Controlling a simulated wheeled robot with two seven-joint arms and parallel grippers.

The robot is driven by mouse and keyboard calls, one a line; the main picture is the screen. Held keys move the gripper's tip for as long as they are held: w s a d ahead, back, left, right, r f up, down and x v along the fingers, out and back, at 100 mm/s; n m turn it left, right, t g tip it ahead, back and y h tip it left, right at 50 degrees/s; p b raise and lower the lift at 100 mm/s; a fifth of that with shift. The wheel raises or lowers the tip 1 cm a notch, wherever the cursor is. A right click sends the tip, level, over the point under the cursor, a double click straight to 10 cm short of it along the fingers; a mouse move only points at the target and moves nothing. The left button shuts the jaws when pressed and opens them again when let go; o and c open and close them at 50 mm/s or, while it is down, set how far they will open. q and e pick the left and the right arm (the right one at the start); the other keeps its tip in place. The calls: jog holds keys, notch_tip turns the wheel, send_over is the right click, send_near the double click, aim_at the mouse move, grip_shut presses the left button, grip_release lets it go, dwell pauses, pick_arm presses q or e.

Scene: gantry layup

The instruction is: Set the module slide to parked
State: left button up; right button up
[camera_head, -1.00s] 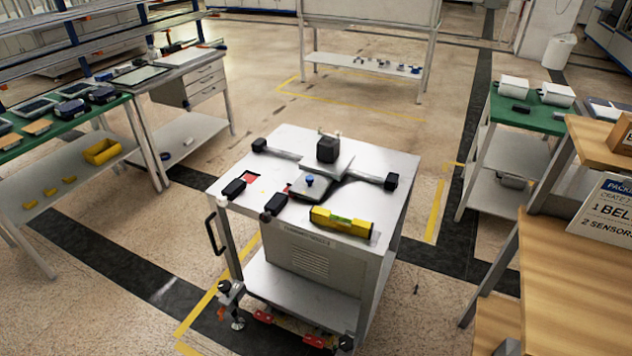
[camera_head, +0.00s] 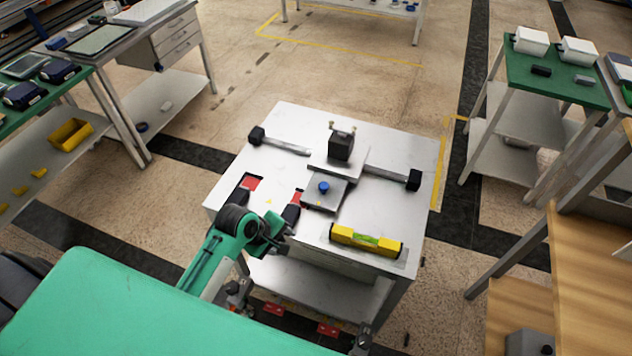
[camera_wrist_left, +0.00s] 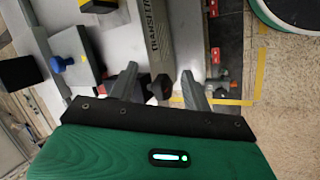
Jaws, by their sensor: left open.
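The module slide is on the cart top (camera_head: 400,215). A pale rail (camera_head: 285,145) runs between two black end blocks (camera_head: 257,135) (camera_head: 413,180). A carriage plate with a black block (camera_head: 340,148) sits near its middle. In front is a smaller grey plate with a blue knob (camera_head: 323,187); a blue knob also shows in the left wrist view (camera_wrist_left: 57,64). My left gripper (camera_head: 280,238) is at the cart's front-left edge, apart from the knob. Its fingers (camera_wrist_left: 158,84) are open and empty in the wrist view. My right gripper is out of view. No parked label is readable.
A yellow level (camera_head: 366,240) lies at the cart's front right. Red patches (camera_head: 252,182) (camera_head: 297,197) with black blocks lie at the front left. Red parts (camera_head: 328,329) sit low on the cart. A wooden bench (camera_head: 575,255) stands right; floor behind the cart is clear.

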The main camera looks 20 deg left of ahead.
aim_at(324, 185)
pick_arm(q)
jog(key=w+r+n, duration=0.1)
jog(key=w+n, duration=0.1)
jog(key=w+a+r+n+h, duration=0.1)
jog(key=w+r+n, duration=0.3)
jog(key=shift+w+a+t, duration=0.15)
jog(key=shift+w+t, duration=0.2)
jog(key=shift+t, duration=0.05)
jog(key=w+a+r+n+t+h, duration=0.1)
jog(key=w+a+r+n+h, duration=0.1)
jog(key=w+r+n, duration=0.45)
jog(key=shift+n, duration=0.65)
jog(key=p+x, duration=0.2)
jog(key=x, duration=1.1)
jog(key=shift+w+f, duration=0.15)
jog(key=shift+w, duration=0.05)
jog(key=shift+w+d+f, duration=0.2)
jog(key=shift+w+f, duration=0.05)
jog(key=shift+f, duration=0.15)
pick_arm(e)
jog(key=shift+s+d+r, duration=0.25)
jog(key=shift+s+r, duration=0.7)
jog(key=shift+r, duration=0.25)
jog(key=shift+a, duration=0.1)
pick_arm(q)
jog(key=shift+c, duration=0.2)
